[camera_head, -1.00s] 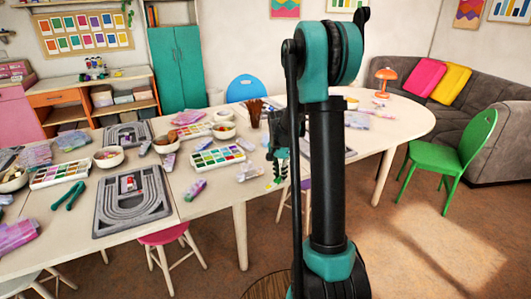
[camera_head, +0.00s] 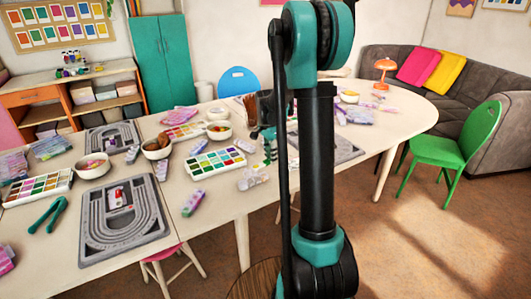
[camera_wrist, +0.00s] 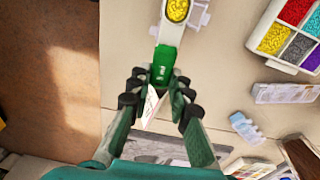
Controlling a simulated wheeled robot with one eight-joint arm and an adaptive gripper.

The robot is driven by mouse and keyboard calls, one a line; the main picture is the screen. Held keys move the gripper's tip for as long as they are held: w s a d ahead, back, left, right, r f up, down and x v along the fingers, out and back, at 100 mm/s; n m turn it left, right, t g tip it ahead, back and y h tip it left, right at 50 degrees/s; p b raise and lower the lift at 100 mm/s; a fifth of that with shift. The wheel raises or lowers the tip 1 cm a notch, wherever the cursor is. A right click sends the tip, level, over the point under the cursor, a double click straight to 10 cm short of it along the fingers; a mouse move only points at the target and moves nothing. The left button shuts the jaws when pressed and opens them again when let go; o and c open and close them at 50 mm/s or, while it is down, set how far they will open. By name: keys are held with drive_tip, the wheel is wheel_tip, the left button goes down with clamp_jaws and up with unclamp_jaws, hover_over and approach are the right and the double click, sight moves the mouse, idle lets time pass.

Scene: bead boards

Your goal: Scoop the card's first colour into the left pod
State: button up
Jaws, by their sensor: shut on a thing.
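My gripper (camera_wrist: 160,80) is shut on the green handle (camera_wrist: 163,65) of a scoop-like tool in the wrist view. Its pale far end meets a round patch of yellow beads (camera_wrist: 177,10); whether they lie in the scoop or in a holder beneath is unclear. A small white card (camera_wrist: 150,106) stands near the fingers, its marks unreadable. The white bead tray (camera_wrist: 285,65) with several colours is at upper right. I cannot make out the left pod.
Small clear packs (camera_wrist: 287,93) lie beside the tray. The table's front edge is close to my gripper.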

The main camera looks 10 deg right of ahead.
sight(265, 161)
drive_tip(key=shift+w+a, duration=0.1)
drive_tip(key=shift+s+a+f+t+h, duration=0.1)
drive_tip(key=shift+a+f+h, duration=0.15)
drive_tip(key=shift+f, duration=0.3)
drive_tip(key=shift+s+a+f+t+h, duration=0.1)
drive_tip(key=shift+a+f+h, duration=0.15)
drive_tip(key=shift+f, duration=0.25)
drive_tip(key=shift+a+f+t+h, duration=0.15)
drive_tip(key=shift+f+h, duration=0.15)
drive_tip(key=shift+f, duration=0.25)
drive_tip(key=shift+s+a+r+h, duration=0.15)
drive_tip(key=shift+a+r+h, duration=0.25)
drive_tip(key=shift+h, duration=0.1)
drive_tip(key=shift+s+a+r+t+h, duration=0.1)
drive_tip(key=shift+a+r+t+h, duration=0.2)
drive_tip(key=shift+h, duration=0.35)
drive_tip(key=shift+s+a+r+t+h, duration=0.1)
drive_tip(key=shift+r+t+h, duration=0.15)
drive_tip(key=shift+r+h, duration=0.35)
drive_tip(key=shift+a+r+h, duration=0.15)
drive_tip(key=shift+a+h, duration=0.05)
drive_tip(key=shift+h, duration=0.25)
drive_tip(key=shift+s+a+r+t+h, duration=0.25)
drive_tip(key=shift+a+r+h, duration=0.2)
drive_tip(key=shift+h, duration=0.35)
drive_tip(key=shift+s+a+r+t+h, duration=0.1)
drive_tip(key=shift+a+r+t+h, duration=0.25)
drive_tip(key=shift+a+h, duration=0.35)
